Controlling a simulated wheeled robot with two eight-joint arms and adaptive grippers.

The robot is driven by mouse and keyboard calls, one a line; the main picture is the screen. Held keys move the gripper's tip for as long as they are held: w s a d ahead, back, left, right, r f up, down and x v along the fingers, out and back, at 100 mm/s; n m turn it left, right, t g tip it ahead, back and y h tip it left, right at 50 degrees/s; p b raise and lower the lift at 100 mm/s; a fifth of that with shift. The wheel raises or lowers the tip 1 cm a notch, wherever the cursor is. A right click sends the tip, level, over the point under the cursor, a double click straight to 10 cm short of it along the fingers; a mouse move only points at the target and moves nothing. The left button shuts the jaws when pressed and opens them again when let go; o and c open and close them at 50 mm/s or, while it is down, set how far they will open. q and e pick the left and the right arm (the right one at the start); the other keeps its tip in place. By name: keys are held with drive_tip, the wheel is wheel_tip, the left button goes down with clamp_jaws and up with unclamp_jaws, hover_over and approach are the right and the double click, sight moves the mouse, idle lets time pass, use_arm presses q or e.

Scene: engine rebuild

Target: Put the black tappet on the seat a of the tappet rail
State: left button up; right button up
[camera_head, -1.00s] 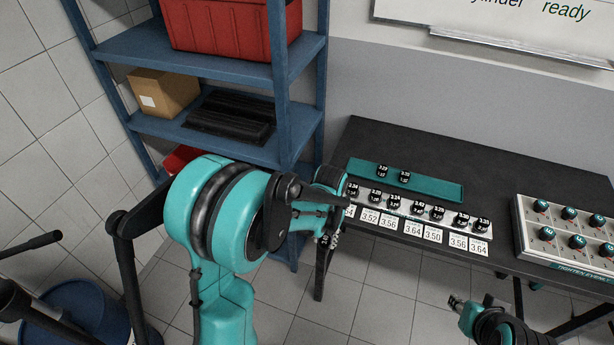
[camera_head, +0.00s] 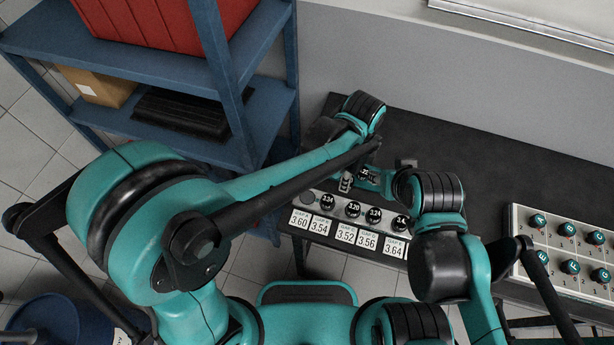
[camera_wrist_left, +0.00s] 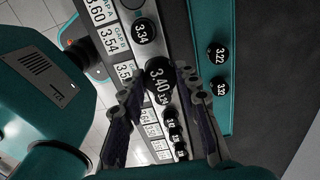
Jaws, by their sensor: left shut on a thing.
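The black tappet (camera_wrist_left: 158,76), marked 3.40, is between the fingertips of my left gripper (camera_wrist_left: 160,92) in the left wrist view. It looks larger than the seated tappets, so it is above the tappet rail (camera_wrist_left: 165,40). In the head view my left gripper (camera_head: 347,181) points down just behind the rail, and the held tappet cannot be made out. The rail's left-end seat a (camera_head: 307,197), above the 3.60 plate, looks empty. My right gripper (camera_head: 404,168) is close by on the right; its fingers are not clear.
Black tappets marked 3.34 (camera_head: 327,201), 3.20 (camera_head: 353,209) and 3.24 (camera_head: 374,215) sit on the rail. The teal tray (camera_wrist_left: 207,20) beside it holds tappets 3.22 (camera_wrist_left: 218,53) and 3.32 (camera_wrist_left: 219,86). A knob panel (camera_head: 566,250) stands at the right.

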use_arm(q)
drive_tip(key=shift+s+d+r+m, duration=0.1)
drive_tip(key=shift+d+r+m, duration=0.1)
drive_tip(key=shift+d+m, duration=0.25)
drive_tip(key=a+f+b, duration=0.1)
drive_tip(key=a+f, duration=0.1)
drive_tip(key=a, duration=0.1)
drive_tip(key=w+a+f, duration=0.1)
drive_tip(key=a+f, duration=0.1)
drive_tip(key=a, duration=0.2)
drive_tip(key=a+f+b, duration=0.1)
drive_tip(key=a+f, duration=0.1)
drive_tip(key=a, duration=0.2)
drive_tip(key=shift+w+f+b, duration=0.2)
drive_tip(key=shift+f+b, duration=0.15)
drive_tip(key=shift+f, duration=0.05)
drive_tip(key=shift+f+b, duration=0.75)
drive_tip(key=shift+f, duration=1.2)
drive_tip(key=shift+a+f, duration=0.1)
drive_tip(key=o, duration=1.2)
drive_tip(key=shift+c, duration=0.2)
